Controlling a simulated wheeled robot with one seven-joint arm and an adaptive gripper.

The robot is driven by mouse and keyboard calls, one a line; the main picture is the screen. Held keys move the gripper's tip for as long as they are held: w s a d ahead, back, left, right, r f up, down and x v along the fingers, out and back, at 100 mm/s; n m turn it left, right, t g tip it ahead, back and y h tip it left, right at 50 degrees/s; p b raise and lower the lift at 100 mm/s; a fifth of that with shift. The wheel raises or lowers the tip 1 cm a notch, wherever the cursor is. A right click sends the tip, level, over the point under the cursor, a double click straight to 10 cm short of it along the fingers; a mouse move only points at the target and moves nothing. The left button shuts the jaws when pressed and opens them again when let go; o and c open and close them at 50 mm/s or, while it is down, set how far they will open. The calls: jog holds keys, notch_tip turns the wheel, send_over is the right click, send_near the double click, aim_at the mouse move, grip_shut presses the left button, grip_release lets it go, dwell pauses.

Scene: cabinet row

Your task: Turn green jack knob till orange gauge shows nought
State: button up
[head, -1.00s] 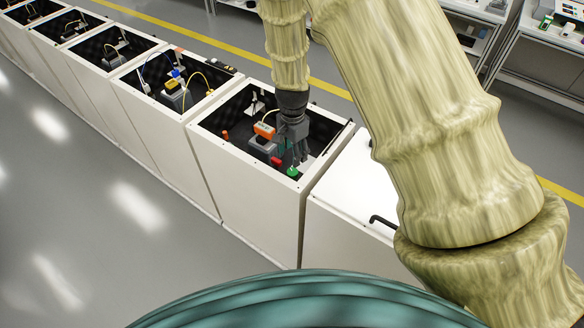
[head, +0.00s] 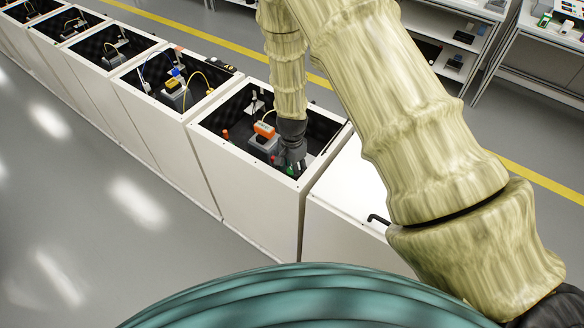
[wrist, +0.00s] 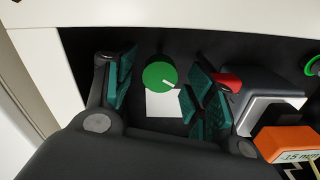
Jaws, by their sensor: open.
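A red part (wrist: 227,81) and a grey block (wrist: 268,92) stand close to the right finger. Another green round part (wrist: 313,66) is at the right edge. White cabinet walls (head: 245,190) surround the space. A closed white cabinet top (head: 345,185) lies to the right.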

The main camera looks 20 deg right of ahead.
jog(key=c, duration=1)
jog(key=shift+n, duration=0.4)
jog(key=n+b, duration=0.1)
jog(key=n, duration=0.4)
jog(key=shift+n, duration=0.3)
jog(key=n+b, duration=0.1)
jog(key=n, duration=0.4)
jog(key=shift+n, duration=0.3)
jog(key=o, duration=1)
